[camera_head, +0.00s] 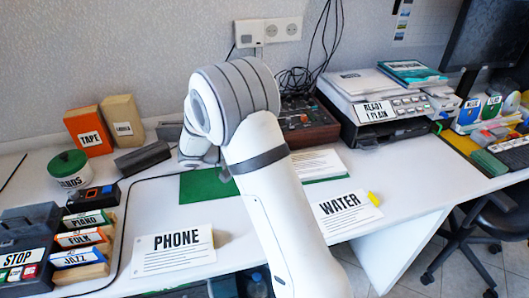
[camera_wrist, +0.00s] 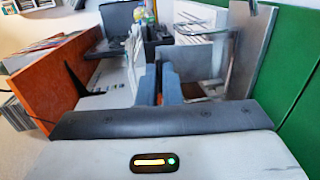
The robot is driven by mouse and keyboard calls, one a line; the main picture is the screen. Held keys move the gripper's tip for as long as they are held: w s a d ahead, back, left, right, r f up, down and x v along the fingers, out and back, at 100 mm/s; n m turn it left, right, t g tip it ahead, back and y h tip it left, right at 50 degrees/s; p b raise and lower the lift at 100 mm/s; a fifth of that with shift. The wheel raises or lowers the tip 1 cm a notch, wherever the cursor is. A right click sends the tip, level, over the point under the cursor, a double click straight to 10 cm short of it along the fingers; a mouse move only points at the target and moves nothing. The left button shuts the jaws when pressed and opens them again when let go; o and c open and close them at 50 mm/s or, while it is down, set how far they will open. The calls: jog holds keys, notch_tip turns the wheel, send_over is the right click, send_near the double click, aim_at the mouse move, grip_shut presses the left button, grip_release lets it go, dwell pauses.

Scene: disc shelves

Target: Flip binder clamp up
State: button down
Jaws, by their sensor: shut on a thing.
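An open green binder (camera_head: 208,186) lies on the white desk, with printed paper on its right half. Its green cover also fills the right edge of the wrist view (camera_wrist: 296,75). My arm covers the middle of the binder in the head view. In the wrist view, my gripper (camera_wrist: 159,76) has its two blue-grey fingers close together on a thin part that is mostly hidden. Right of the fingers stand grey metal parts that look like the binder clamp (camera_wrist: 253,50). How far the clamp is tilted is hard to tell.
An orange TAPE box (camera_head: 89,130), a tan box (camera_head: 122,120) and a dark grey case (camera_head: 143,158) stand left of the arm. A control box (camera_head: 306,122) with cables is behind it. PHONE (camera_head: 172,250) and WATER (camera_head: 344,214) sheets lie in front.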

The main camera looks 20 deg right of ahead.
jog(key=c, duration=1.6)
grip_release()
jog(key=shift+a, duration=0.1)
jog(key=a, duration=0.5)
jog(key=a+r, duration=0.1)
jog(key=a, duration=0.1)
jog(key=shift+w+a+p, duration=0.25)
jog(key=shift+p, duration=0.15)
